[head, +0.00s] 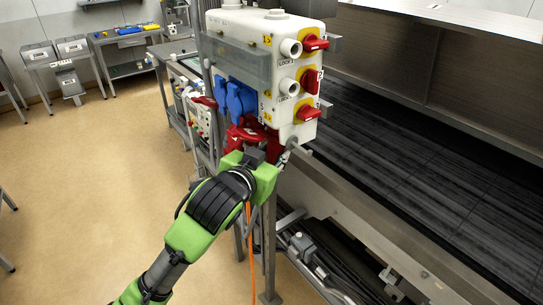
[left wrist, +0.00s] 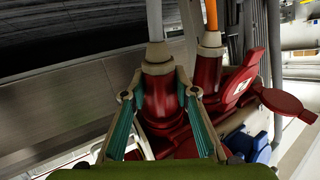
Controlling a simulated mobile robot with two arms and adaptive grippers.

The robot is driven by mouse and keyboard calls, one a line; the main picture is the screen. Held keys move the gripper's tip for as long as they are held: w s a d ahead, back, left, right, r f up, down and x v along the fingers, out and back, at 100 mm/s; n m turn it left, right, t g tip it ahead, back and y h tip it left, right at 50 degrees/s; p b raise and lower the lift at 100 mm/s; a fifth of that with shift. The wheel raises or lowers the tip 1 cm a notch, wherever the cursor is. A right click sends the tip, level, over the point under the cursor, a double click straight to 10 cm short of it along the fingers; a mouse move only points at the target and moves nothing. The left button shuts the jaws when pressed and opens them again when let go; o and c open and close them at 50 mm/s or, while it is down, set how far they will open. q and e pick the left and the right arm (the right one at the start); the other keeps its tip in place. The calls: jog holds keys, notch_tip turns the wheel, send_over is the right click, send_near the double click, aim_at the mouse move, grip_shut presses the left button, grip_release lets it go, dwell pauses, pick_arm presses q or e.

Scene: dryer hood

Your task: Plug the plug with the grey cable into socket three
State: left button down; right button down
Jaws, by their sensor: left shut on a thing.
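The red plug with the grey cable (left wrist: 159,98) stands between the two teal-padded fingers of my left gripper (left wrist: 161,92) in the left wrist view. The gripper is shut on it. The plug's front end lies close against red socket parts; I cannot tell whether it is seated. Socket numbers are not readable. My right gripper is not in view.
A second red plug with an orange cable (left wrist: 210,62) sits right beside the held one. An open red lid (left wrist: 283,102) sticks out at the right. Blue sockets (head: 236,98) and red rotary switches (head: 310,80) are on the box. A metal machine frame (head: 335,215) is at the right; floor at left is clear.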

pick_arm(q)
jog(key=c, duration=1.5)
grip_release()
jog(key=shift+r, duration=0.35)
jog(key=shift+d+f, duration=0.1)
jog(key=shift+d, duration=0.05)
jog(key=shift+f, duration=0.1)
jog(key=v, duration=1.2)
jog(key=shift+s, duration=0.1)
